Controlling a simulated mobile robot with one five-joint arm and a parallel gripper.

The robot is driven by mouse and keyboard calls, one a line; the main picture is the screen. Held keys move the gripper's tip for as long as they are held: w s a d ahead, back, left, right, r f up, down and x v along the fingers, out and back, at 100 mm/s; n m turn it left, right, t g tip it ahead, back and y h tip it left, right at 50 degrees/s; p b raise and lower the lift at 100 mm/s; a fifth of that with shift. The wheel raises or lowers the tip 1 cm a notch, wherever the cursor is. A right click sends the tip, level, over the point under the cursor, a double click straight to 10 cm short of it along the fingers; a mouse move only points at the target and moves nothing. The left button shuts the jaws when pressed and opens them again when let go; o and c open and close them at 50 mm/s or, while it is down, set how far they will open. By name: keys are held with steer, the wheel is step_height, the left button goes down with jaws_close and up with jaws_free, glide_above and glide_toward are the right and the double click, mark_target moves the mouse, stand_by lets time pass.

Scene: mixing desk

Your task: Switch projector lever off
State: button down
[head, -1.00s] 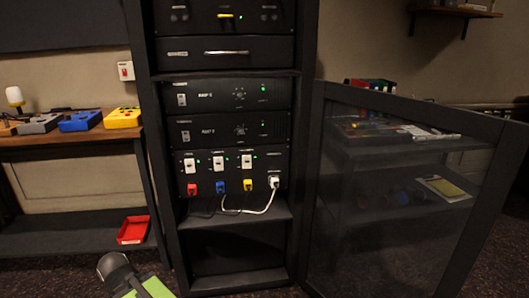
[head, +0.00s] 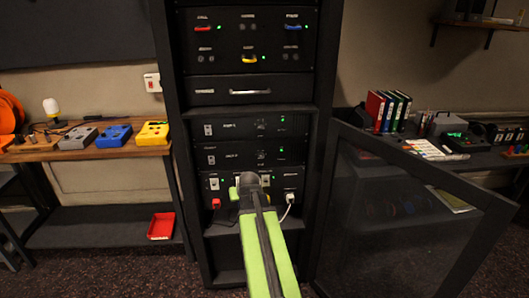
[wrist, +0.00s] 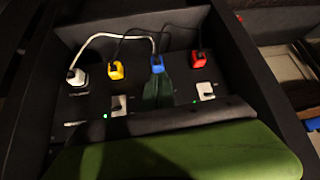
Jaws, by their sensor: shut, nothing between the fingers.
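The top rack panel (head: 222,42) carries a red lever (head: 204,29), a yellow lever (head: 249,59) and a blue lever (head: 292,28). Their labels are too small to read, so I cannot tell which is the projector's. My gripper (head: 248,183) is shut and empty, well below these levers, in front of the socket panel. It hides part of that panel's switches and plugs. In the wrist view, my dark green fingers (wrist: 158,92) lie in front of the panel near the blue plug (wrist: 157,64); contact is unclear.
The socket panel also has a red plug (wrist: 198,59), a yellow plug (wrist: 115,70) and a white plug (wrist: 77,77) with loose cables. The open cabinet door (head: 400,215) stands on the right. A wooden bench (head: 80,148) is on the left.

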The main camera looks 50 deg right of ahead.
steer(key=m+h+p, duration=0.2)
steer(key=p, duration=0.1)
glide_toward(266, 181)
step_height(266, 181, up, 3)
steer(key=s, duration=0.1)
steer(key=shift+a+f+t, duration=0.15)
steer(key=shift+a+t, duration=0.1)
steer(key=shift+t, duration=0.15)
steer(key=b+x, duration=0.7)
steer(key=x, duration=0.2)
steer(key=shift+d+f, duration=0.15)
steer(key=shift+f, duration=0.2)
steer(key=shift+w+d, duration=0.15)
steer(key=shift+w, duration=0.1)
